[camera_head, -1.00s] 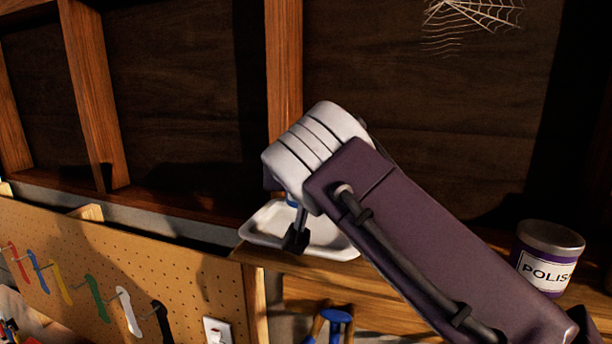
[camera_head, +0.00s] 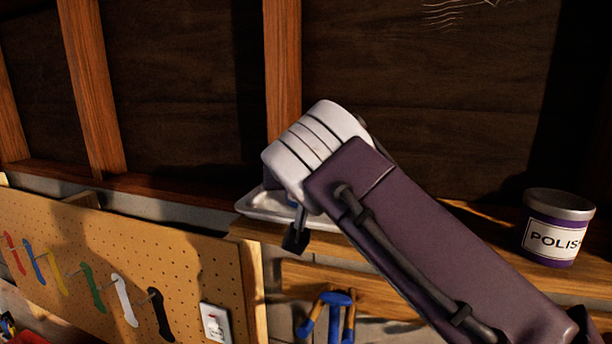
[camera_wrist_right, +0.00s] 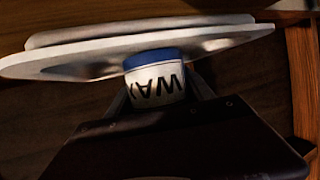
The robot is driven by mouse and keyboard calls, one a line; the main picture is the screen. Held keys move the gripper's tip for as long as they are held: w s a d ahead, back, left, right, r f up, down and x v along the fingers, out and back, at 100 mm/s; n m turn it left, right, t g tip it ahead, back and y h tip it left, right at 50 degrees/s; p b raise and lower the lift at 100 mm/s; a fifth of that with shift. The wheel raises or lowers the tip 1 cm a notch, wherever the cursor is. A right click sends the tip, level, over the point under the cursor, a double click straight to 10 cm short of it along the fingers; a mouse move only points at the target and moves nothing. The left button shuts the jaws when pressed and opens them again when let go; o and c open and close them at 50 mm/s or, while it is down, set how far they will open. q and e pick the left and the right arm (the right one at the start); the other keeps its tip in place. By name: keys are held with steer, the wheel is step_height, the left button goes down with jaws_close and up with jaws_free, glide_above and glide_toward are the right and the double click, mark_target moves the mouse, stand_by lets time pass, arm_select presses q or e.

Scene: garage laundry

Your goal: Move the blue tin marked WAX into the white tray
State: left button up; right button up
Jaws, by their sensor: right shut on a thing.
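The blue and white tin marked WAX (camera_wrist_right: 156,82) is between the fingers of my right gripper (camera_wrist_right: 160,96), which is shut on it. Its lettering looks upside down in the right wrist view, with the blue end toward the white tray (camera_wrist_right: 60,60). The tin's blue end overlaps the tray there; I cannot tell whether they touch. In the head view the white tray (camera_head: 262,204) sits on the wooden shelf, partly behind my right wrist. My right gripper (camera_head: 296,236) shows at the tray, and the tin is mostly hidden there. My left gripper is not in view.
A purple POLISH tin (camera_head: 556,228) stands on the shelf (camera_head: 340,250) at the right. A pegboard (camera_head: 190,265) with several coloured hooks and a switch (camera_head: 216,322) is at the lower left. Blue-topped tools (camera_head: 337,300) hang below the shelf.

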steer(key=shift+f+b, duration=0.35)
steer(key=o, duration=1.7)
